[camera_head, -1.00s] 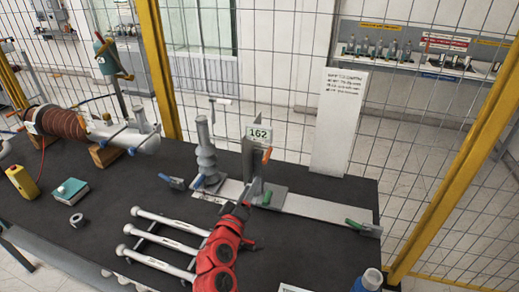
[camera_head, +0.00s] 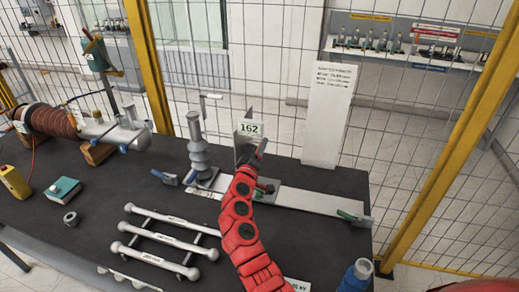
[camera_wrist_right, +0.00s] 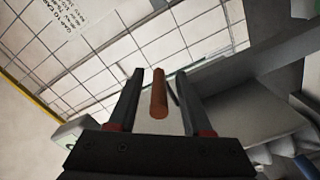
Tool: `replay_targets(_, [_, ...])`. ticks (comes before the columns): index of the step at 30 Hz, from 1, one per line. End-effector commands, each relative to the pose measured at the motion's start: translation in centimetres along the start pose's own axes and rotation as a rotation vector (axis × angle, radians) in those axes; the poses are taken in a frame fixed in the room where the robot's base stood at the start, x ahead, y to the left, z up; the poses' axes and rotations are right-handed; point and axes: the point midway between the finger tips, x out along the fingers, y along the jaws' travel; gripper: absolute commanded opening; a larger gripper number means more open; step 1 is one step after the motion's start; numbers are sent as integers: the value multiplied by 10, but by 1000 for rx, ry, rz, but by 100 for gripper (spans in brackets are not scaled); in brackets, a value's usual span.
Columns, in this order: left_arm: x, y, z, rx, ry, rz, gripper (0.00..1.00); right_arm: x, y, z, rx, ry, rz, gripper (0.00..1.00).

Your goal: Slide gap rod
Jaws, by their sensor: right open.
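A grey upright bracket (camera_head: 248,113) with a "162" sign (camera_head: 250,129) stands on a flat light rail (camera_head: 318,202) on the dark table. A grey ribbed post (camera_head: 198,150) stands left of it. My right gripper (camera_head: 259,150) is at the bracket, just below the sign, its red arm rising from the bottom. In the right wrist view the gripper (camera_wrist_right: 160,95) is open, with an orange-brown rod-like handle (camera_wrist_right: 160,94) between its fingers. Gaps show on both sides of the handle. In the head view the gripper hides the handle. My left gripper is not in view.
Three grey bars (camera_head: 160,240) lie on a rack at front left. A green-handled clamp (camera_head: 350,216) sits at the rail's right end, a blue-handled one (camera_head: 165,178) left of the post. A white text panel (camera_head: 330,110) and mesh fence stand behind. A blue bottle (camera_head: 356,275) stands front right.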

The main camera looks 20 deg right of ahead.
Motion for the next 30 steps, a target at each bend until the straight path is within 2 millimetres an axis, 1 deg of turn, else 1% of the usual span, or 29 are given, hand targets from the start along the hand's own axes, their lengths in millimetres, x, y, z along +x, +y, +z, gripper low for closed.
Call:
replay_targets(7, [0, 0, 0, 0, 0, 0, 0, 1, 0, 0, 0, 1, 0, 50])
replay_targets(8, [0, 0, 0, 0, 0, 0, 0, 1, 0, 0, 0, 1, 0, 48])
replay_targets(12, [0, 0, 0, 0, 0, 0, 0, 1, 0, 0, 0, 1, 0, 23])
replay_targets(14, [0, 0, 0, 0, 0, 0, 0, 1, 0, 0, 0, 1, 0, 12])
replay_targets(15, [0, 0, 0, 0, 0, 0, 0, 1, 0, 0, 0, 1, 0, 5])
replay_targets(16, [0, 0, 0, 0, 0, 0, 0, 1, 0, 0, 0, 1, 0, 0])
replay_targets(30, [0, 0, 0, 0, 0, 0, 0, 1, 1, -1, 0, 2, 1, 0])
